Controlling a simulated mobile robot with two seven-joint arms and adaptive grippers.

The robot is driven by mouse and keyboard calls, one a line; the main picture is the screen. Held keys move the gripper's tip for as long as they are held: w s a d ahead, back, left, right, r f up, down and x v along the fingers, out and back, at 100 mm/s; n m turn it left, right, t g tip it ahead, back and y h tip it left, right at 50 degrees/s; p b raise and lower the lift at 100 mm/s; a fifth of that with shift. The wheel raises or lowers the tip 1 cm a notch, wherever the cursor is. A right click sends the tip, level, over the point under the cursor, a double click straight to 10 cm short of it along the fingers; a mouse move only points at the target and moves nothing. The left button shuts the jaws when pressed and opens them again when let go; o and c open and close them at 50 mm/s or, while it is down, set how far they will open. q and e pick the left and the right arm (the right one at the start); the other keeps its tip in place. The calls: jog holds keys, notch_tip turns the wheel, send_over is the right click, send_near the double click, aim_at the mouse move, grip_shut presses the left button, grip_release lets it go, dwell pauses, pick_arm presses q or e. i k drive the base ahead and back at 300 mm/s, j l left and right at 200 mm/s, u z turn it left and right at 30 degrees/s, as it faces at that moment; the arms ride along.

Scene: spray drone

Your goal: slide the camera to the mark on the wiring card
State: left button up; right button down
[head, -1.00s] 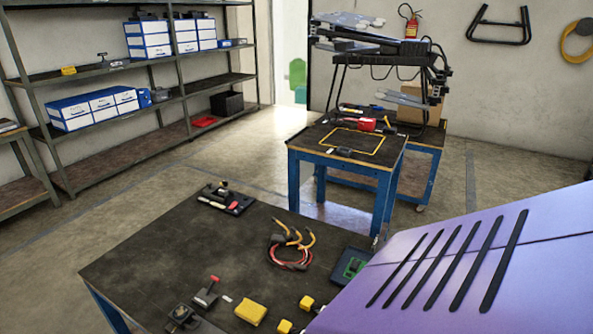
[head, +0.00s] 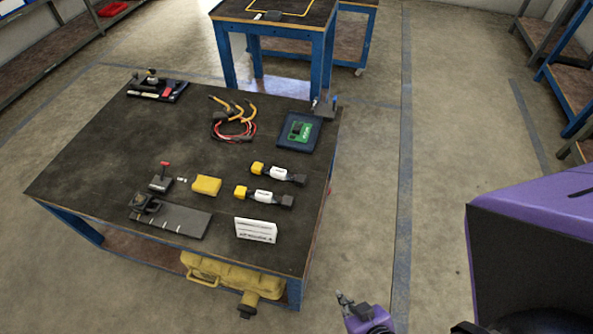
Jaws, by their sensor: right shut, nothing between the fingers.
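The camera appears to be the small black block (head: 145,203) at the left end of a dark flat rail plate (head: 187,222) near the table's front edge. Several small white ticks mark the plate. A white card (head: 255,230) with printed lines, probably the wiring card, stands to the right of the plate; its print is too small to read. My right gripper (head: 344,298) is shut and empty at the bottom of the head view, beyond the table's right edge and apart from everything on it. My left gripper is not in view.
The dark table (head: 110,150) also holds a red-handled lever (head: 161,178), a yellow block (head: 206,186), two yellow-and-black connectors (head: 277,173), cables (head: 233,122) and a green board in a tray (head: 299,130). A yellow case (head: 225,274) sits below.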

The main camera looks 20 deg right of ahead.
aim_at(142, 203)
jog(key=k+l+u, duration=0.1)
jog(key=l, duration=0.2)
jog(key=k+l+u, duration=0.1)
jog(key=k+l, duration=0.15)
jog(key=j+z, duration=0.2)
jog(key=j, duration=0.15)
jog(key=k+j+z, duration=0.2)
jog(key=i+j, duration=0.25)
jog(key=j, duration=0.2)
jog(key=i+j+u, duration=0.1)
jog(key=j, duration=0.35)
jog(key=i+j, duration=0.35)
jog(key=i+j+u, duration=0.1)
jog(key=i+j, duration=0.15)
jog(key=j, duration=0.25)
